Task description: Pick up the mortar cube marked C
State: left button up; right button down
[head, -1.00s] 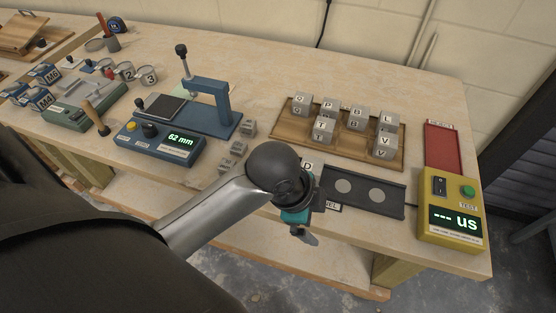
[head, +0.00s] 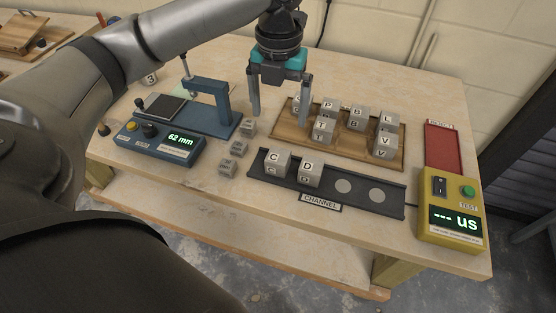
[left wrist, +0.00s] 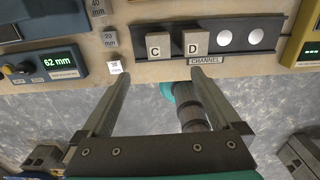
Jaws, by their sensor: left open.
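The mortar cube marked C (head: 276,162) is a grey cube at the left end of the dark channel tray (head: 356,203). It also shows in the left wrist view (left wrist: 159,46). The cube marked D (head: 311,174) stands just right of it. My left gripper (head: 280,114) is open and empty, pointing down, and appears above and behind the cubes in the head view. In the left wrist view its fingers (left wrist: 160,78) are spread with nothing between them. A teal and dark part there looks like my right gripper (left wrist: 168,93); its fingers cannot be made out.
A wooden board (head: 285,133) with several lettered cubes lies behind the channel. Small size blocks (head: 238,148) and a blue gauge reading 62 mm (head: 160,139) are at left. A yellow tester (head: 451,207) and a red tray (head: 442,148) are at right.

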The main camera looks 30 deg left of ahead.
pick_arm(q)
jog(key=b, duration=0.3)
send_near(278, 155)
notch_tip(278, 155, down, 5)
jog(key=shift+s+d+f, duration=0.1)
jog(key=shift+s+d, duration=0.05)
notch_tip(278, 155, down, 5)
jog(key=shift+f+b, duration=0.15)
jog(key=shift+b, duration=0.45)
grip_shut()
